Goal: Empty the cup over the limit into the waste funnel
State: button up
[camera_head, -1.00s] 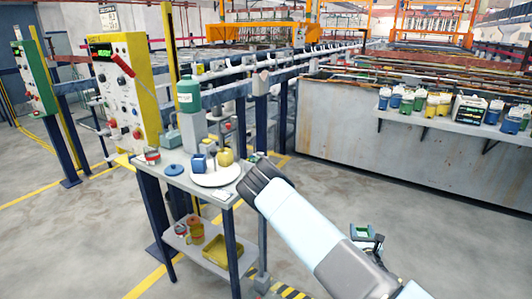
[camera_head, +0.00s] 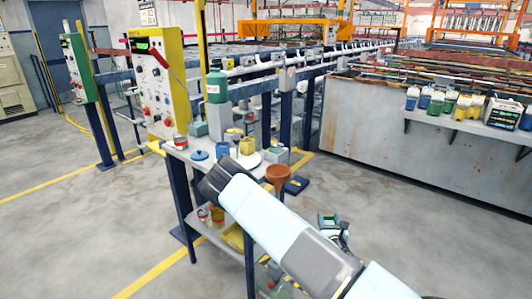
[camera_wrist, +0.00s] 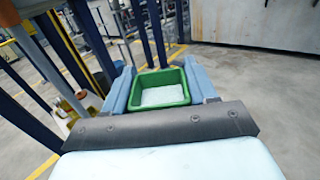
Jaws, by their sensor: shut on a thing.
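My gripper (camera_wrist: 161,90) is shut on a green square cup (camera_wrist: 160,77), its fingers on the cup's left and right sides. The cup looks upright, with pale contents inside. In the head view the gripper (camera_head: 333,224) and cup show small beyond my forearm, right of the bench. A brown-orange funnel (camera_head: 279,174) stands at the bench's right side, left of and above the gripper in the picture. A blue cup (camera_head: 222,150) and a yellow cup (camera_head: 247,146) are on a round white plate (camera_head: 250,161) on the bench. No limit reading is legible.
A tank wall (camera_head: 375,125) stands behind right. Floor to the right is open.

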jog(key=shift+a, duration=0.35)
jog(key=shift+s+d+f, duration=0.2)
jog(key=shift+d+f, duration=0.05)
jog(key=shift+f, duration=0.2)
jog(key=shift+w+a+r, duration=0.1)
jog(key=shift+a+r, duration=0.05)
jog(key=shift+r, duration=0.2)
